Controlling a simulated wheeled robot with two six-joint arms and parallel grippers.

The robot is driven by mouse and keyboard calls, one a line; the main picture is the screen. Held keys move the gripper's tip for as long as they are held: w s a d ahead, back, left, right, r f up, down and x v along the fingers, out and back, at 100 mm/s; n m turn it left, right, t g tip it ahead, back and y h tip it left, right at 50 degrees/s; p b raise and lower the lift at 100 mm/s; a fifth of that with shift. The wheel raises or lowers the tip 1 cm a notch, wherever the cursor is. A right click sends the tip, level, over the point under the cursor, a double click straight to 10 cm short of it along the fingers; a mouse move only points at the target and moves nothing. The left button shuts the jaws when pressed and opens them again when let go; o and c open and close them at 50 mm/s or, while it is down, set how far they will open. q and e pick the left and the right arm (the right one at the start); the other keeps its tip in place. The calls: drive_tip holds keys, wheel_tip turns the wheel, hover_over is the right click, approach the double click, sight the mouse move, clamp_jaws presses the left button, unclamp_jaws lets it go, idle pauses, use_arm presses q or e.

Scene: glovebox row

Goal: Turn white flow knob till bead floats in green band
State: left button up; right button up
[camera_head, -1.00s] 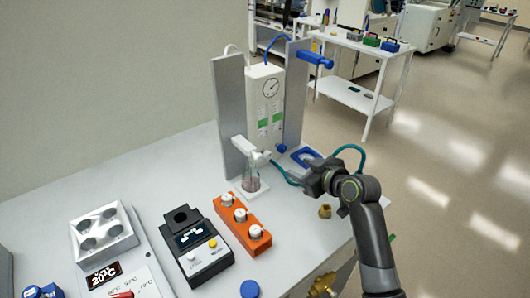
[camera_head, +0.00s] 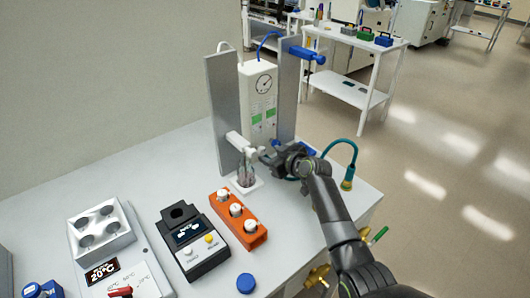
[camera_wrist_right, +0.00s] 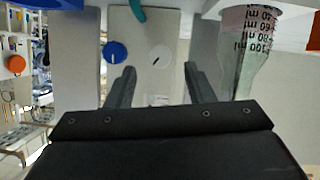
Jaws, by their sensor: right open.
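The white flow knob (camera_wrist_right: 161,57), with a dark pointer line, shows in the right wrist view beside a blue knob (camera_wrist_right: 115,52). My right gripper (camera_wrist_right: 158,82) is open, and its two fingers point at the panel with the white knob between their tips in the picture, apart from it. In the head view my right gripper (camera_head: 272,157) is in front of the lower part of the white gauge panel (camera_head: 246,95) and hides its knobs. Two flow scales with green bands (camera_head: 257,118) show on that panel; the bead is too small to make out. My left gripper is not in view.
A graduated glass flask (camera_head: 246,176) stands close left of my right gripper; it also shows in the right wrist view (camera_wrist_right: 246,60). Grey upright plates (camera_head: 222,115) flank the panel. An orange rack (camera_head: 238,222) with white-capped vials and a black instrument (camera_head: 192,240) stand nearer.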

sight(263, 152)
drive_tip(key=shift+b+x, duration=0.4)
drive_tip(key=shift+x, duration=1.8)
drive_tip(key=c, duration=1)
